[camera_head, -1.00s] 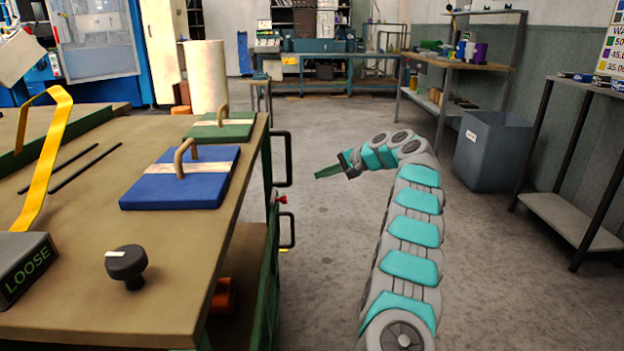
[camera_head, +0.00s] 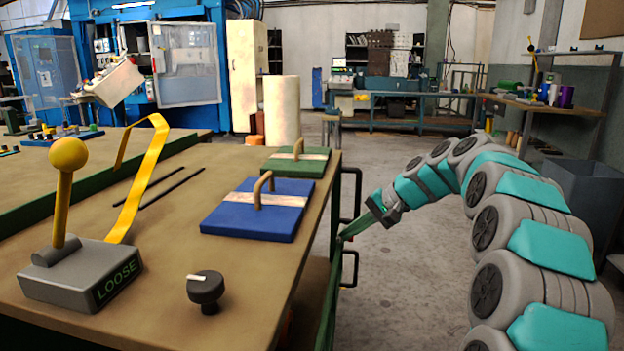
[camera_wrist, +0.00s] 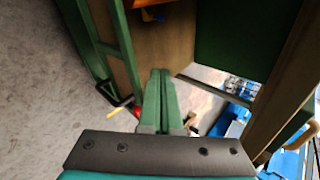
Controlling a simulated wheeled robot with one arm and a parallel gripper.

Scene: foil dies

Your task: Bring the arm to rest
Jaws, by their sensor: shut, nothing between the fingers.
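My gripper (camera_head: 358,226) is shut and empty, its green fingers pressed together. In the head view it hangs beside the right edge of the wooden bench (camera_head: 120,268), close to the black handles on its side; I cannot tell whether it touches. My arm (camera_head: 530,232), grey with teal panels, arches up on the right and bends down to the left toward the bench. In the wrist view the closed fingers (camera_wrist: 160,98) point toward the bench's green frame, with a black handle and a small red knob close by.
A grey bin (camera_head: 590,190) stands right. Floor (camera_head: 400,280) beside the bench is clear.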

